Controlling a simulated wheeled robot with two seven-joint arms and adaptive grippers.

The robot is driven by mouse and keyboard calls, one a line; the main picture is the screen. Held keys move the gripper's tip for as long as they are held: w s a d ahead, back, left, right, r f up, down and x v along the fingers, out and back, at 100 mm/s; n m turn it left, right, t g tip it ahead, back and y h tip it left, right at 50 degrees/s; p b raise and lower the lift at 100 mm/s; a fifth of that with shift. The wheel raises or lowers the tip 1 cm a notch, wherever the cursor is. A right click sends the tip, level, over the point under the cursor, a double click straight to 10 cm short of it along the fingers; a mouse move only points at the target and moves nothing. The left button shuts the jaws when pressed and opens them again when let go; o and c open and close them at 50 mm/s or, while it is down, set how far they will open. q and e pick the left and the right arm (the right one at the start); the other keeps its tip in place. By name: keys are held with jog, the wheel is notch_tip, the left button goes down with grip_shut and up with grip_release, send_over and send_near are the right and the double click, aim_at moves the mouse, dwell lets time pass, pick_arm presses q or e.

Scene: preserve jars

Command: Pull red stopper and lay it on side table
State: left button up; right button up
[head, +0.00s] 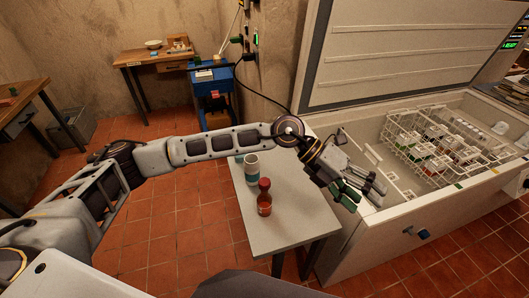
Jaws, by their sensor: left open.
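A small jar (265,208) with orange-red contents stands upright on the grey side table (290,233). A dark red stopper (264,184) sits on its top. A white and teal container (251,168) stands just behind it. My left arm reaches across behind the jar from the left. My left gripper (362,193) is open, to the right of the jar and apart from it, near the table's right edge and the freezer's rim. I see nothing between its fingers. My right gripper is not in view.
An open chest freezer (350,240) with a wire basket (440,140) of several items stands at the right, its lid (400,50) raised. A blue cabinet (212,95) and wooden desk (155,65) stand at the back. The side table's front part is clear.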

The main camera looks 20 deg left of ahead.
pick_arm(q)
jog(key=w+a+f+t+y, duration=0.1)
jog(key=w+a+f+y, duration=0.2)
jog(key=a, duration=0.3)
jog(key=w+a+f+t+y, duration=0.1)
jog(key=w+a+f+y, duration=0.15)
jog(key=a, duration=0.35)
jog(key=r+n+t+y, duration=0.1)
jog(key=r+n+y, duration=0.1)
jog(key=y, duration=0.5)
send_over(264, 181)
jog(key=shift+f, duration=0.2)
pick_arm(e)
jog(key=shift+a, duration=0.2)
pick_arm(q)
jog(key=shift+f, duration=0.15)
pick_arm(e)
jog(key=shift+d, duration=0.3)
pick_arm(q)
notch_tip(264, 181, down, 11)
jog(key=shift+f+p, duration=0.2)
jog(key=shift+p, duration=0.8)
jog(key=shift+f, duration=1.05)
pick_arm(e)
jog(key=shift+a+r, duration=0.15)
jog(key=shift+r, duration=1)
pick_arm(q)
jog(key=shift+c, duration=0.4)
